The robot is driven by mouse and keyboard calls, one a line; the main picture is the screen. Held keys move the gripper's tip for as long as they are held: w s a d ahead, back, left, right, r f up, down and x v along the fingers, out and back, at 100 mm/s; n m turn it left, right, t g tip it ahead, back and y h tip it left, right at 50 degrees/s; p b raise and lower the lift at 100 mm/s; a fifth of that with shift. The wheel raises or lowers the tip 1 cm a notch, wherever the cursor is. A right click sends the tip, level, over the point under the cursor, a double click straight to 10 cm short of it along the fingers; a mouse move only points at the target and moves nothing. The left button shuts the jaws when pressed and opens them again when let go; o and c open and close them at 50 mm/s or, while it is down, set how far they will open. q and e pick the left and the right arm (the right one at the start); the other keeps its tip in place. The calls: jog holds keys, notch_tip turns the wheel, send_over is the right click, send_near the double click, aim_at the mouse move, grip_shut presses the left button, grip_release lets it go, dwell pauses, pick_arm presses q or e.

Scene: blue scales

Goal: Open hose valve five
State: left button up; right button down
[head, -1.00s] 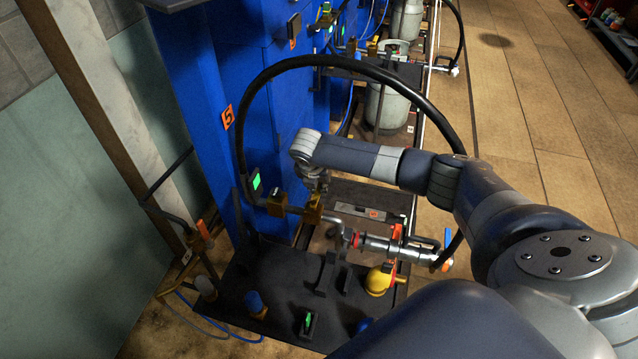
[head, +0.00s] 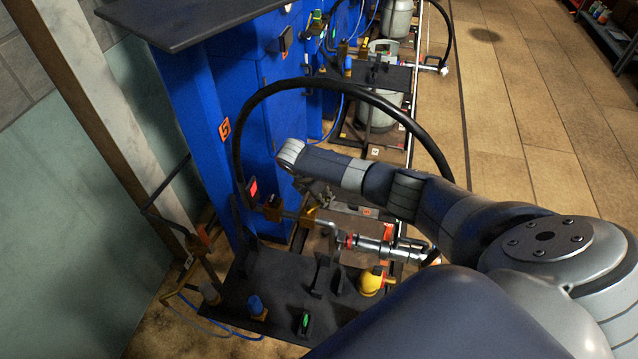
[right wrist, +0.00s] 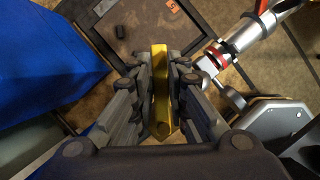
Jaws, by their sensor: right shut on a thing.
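The yellow valve handle (right wrist: 161,95) stands between the fingers of my right gripper (right wrist: 162,68) in the right wrist view, and the gripper is shut on it. In the head view the right gripper (head: 318,195) hangs below my arm's end, over the brass fitting (head: 273,209) of the hose line, and partly hides the handle. An orange label 5 (head: 224,130) is on the blue cabinet behind. A small display (head: 252,188) by the fitting glows red. My left gripper is out of view.
A black bench plate (head: 255,285) below carries a yellow knob (head: 371,281), a blue knob (head: 255,305) and a small green display (head: 304,322). The blue cabinet (head: 205,150) stands close on the left. Open tiled floor (head: 530,130) lies to the right.

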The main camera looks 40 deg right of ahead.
jog(key=shift+s+a+m+g+y+p, duration=0.3)
jog(key=shift+s+m+g, duration=0.4)
jog(key=shift+m, duration=1.05)
jog(key=shift+s+a+m+g+y+p, duration=0.15)
jog(key=shift+s+a+m+g+p, duration=0.5)
jog(key=shift+m, duration=1.05)
jog(key=shift+s+m+g+y+p, duration=0.2)
jog(key=shift+s+m+g, duration=0.55)
jog(key=shift+m, duration=1)
jog(key=shift+s, duration=0.15)
jog(key=c, duration=1.6)
grip_release()
jog(key=shift+o, duration=0.2)
